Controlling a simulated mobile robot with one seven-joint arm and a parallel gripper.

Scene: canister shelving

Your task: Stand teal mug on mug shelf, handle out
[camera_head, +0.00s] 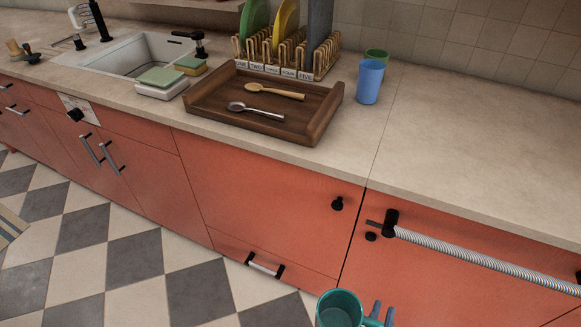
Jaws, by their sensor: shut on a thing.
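The teal mug (340,302) is at the bottom edge of the view, in front of the orange cabinets and below counter height in the picture. Its open rim faces up toward the camera, and its lower part is cut off by the frame. My gripper (381,312) shows as two grey-blue fingertips at the mug's right side. It is shut on the mug, seemingly at the handle, though the frame edge hides most of the grip. No shelf with mugs on it is in view.
A wooden tray (203,104) with two spoons lies on the counter. Behind it stands a plate rack (318,72) with several plates. The counter's right part (480,140) is clear. A bar handle (480,262) juts from the right front.

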